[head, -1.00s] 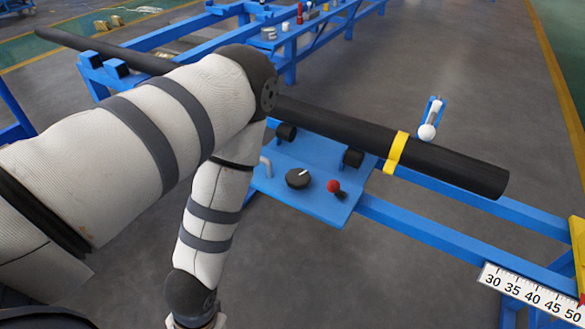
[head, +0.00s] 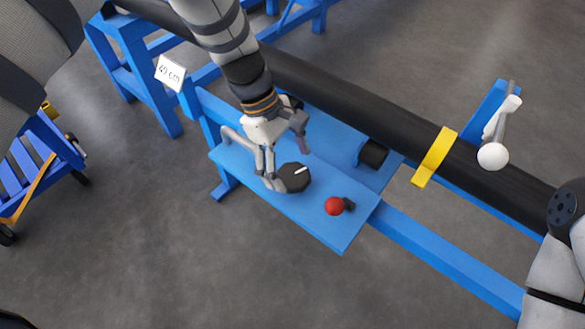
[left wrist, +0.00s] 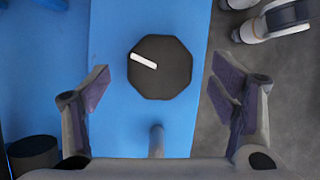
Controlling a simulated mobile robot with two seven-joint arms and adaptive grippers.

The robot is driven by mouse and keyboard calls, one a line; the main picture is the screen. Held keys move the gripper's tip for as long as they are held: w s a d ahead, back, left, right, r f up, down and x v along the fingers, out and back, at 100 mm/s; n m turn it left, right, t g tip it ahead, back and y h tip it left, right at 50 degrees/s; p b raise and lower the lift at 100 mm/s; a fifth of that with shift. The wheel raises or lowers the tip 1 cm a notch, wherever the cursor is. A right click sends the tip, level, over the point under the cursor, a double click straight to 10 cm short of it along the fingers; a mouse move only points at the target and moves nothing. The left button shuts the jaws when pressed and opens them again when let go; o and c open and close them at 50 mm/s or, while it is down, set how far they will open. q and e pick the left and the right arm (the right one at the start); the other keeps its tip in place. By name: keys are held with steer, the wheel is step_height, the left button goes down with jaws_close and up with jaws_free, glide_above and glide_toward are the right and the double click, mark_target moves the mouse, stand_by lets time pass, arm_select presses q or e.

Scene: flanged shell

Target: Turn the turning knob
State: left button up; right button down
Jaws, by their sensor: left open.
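The turning knob (head: 294,178) is a black, many-sided disc with a white pointer mark, on a blue panel (head: 330,228). In the left wrist view the knob (left wrist: 170,82) lies ahead, between the two fingers, with its mark slanting from upper left towards the centre. My left gripper (head: 285,160) is at the knob, fingers spread; in the wrist view the gripper (left wrist: 163,88) shows a gap on both sides of the knob. Whether the fingertips reach down to its height is hard to tell. My right gripper is out of view; only part of that arm shows at the right edge.
A red ball-topped lever (head: 334,206) sits right of the knob. A grey bent handle (head: 232,137) stands left of the gripper. A long black pipe (head: 330,90) with a yellow band (head: 436,158) runs behind. A white-ball lever (head: 493,156) stands farther right.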

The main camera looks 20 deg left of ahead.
mark_target(296, 176)
arm_select(q)
steer(key=shift+x, duration=1.15)
steer(key=c, duration=1.2)
steer(key=shift+o, duration=0.2)
